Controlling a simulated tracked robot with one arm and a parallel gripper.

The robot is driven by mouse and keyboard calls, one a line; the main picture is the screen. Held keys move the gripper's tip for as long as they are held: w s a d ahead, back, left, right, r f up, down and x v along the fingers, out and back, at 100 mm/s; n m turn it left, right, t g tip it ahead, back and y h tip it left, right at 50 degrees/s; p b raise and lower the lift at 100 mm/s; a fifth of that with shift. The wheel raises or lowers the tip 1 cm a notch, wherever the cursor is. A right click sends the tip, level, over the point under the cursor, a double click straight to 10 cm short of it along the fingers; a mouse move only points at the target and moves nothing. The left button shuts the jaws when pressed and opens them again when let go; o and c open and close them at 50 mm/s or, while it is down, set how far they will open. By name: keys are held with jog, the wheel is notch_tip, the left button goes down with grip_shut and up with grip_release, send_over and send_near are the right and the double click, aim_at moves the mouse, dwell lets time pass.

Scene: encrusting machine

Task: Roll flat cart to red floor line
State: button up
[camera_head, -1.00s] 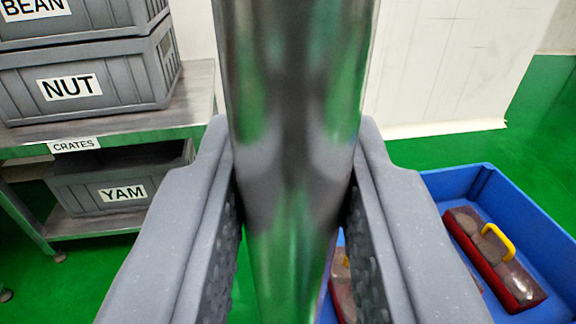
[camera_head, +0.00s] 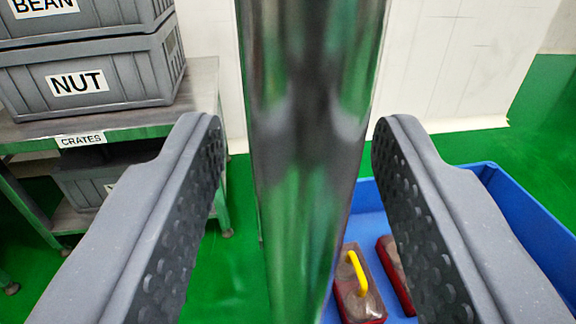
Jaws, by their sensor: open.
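A shiny metal bar (camera_head: 310,160) runs down the middle of the camera view, between the two jaws of my gripper (camera_head: 298,125). It looks like the handle of the flat cart, but where it joins is out of view. My gripper is open, with a clear gap between the bar and each grey jaw pad. The blue flat cart (camera_head: 522,208), with a raised rim, is at the lower right, partly hidden behind the right jaw. No red floor line shows in the view.
Red cases with brown tops, one with a yellow handle (camera_head: 358,274), lie in the blue cart. A green-edged rack (camera_head: 150,130) with grey crates labelled BEAN and NUT (camera_head: 85,85) stands at left. A white panel (camera_head: 440,65) stands behind. Green floor (camera_head: 240,270) shows between.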

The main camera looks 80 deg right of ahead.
jog(key=s+a+p, duration=0.1)
jog(key=a, duration=1.2)
jog(key=shift+a, duration=0.15)
